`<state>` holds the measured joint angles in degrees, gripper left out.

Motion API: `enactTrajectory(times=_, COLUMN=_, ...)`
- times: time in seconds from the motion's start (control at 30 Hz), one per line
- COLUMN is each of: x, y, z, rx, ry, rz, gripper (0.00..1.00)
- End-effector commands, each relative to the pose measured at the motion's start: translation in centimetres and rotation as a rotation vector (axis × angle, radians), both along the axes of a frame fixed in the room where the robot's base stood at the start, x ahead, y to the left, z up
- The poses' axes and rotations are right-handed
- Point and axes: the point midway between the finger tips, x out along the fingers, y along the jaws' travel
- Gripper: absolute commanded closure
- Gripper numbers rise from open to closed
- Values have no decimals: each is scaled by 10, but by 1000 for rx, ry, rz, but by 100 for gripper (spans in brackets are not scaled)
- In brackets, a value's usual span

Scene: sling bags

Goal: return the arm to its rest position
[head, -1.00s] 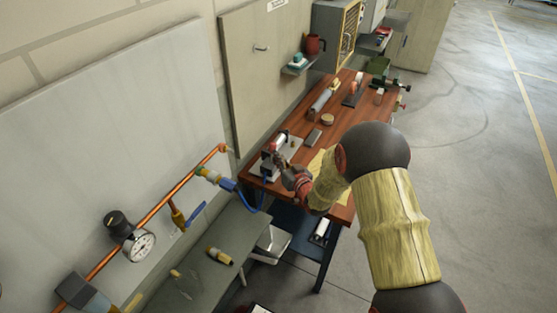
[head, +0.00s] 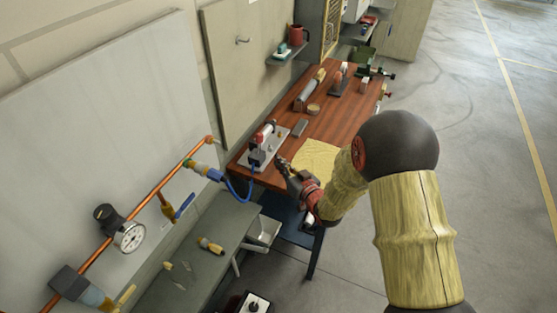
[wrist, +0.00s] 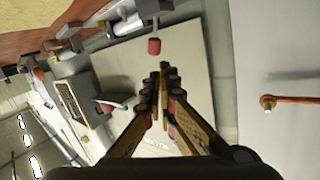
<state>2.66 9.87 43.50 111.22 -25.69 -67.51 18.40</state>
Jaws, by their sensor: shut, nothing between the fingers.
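My gripper (head: 284,166) is at the near edge of the wooden workbench (head: 345,118) in the head view, just right of a small device on a metal plate (head: 262,145). In the wrist view my gripper (wrist: 164,70) shows its two fingers close together at the tips, with nothing held between them. My arm reaches in from the lower right of the head view, bent at a dark elbow joint. The fingertips are small and partly blurred against the bench in the head view.
A copper pipe with a pressure gauge (head: 129,236) and valves runs along the left wall. A blue hose (head: 238,190) links it to the device. A low grey bench (head: 190,262) stands below. A yellow cloth (head: 316,158) lies on the workbench. Open floor (head: 480,170) spreads right.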

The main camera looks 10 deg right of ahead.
Motion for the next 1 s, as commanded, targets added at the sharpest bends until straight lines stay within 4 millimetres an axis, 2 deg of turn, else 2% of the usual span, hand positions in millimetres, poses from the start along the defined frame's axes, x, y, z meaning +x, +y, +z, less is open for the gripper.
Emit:
enactTrajectory(times=0.4, x=0, y=0, z=0, rx=-5, ry=-2, rz=1, gripper=100)
enactTrajectory(times=0.47, x=0, y=-1, z=-6, rx=-21, ry=13, rz=0, gripper=100)
enactTrajectory(times=0.57, x=-4, y=-7, z=-30, rx=-73, ry=93, rz=-12, gripper=100)
enactTrajectory(times=0.7, x=-32, y=-29, z=-95, rx=-190, ry=327, rz=-54, gripper=100)
enactTrajectory(times=0.8, x=-61, y=-50, z=-123, rx=-275, ry=502, rz=-89, gripper=100)
enactTrajectory(times=0.9, x=-90, y=-70, z=-126, rx=-345, ry=651, rz=-121, gripper=100)
enactTrajectory(times=1.0, x=-122, y=-86, z=-115, rx=-399, ry=785, rz=-149, gripper=100)
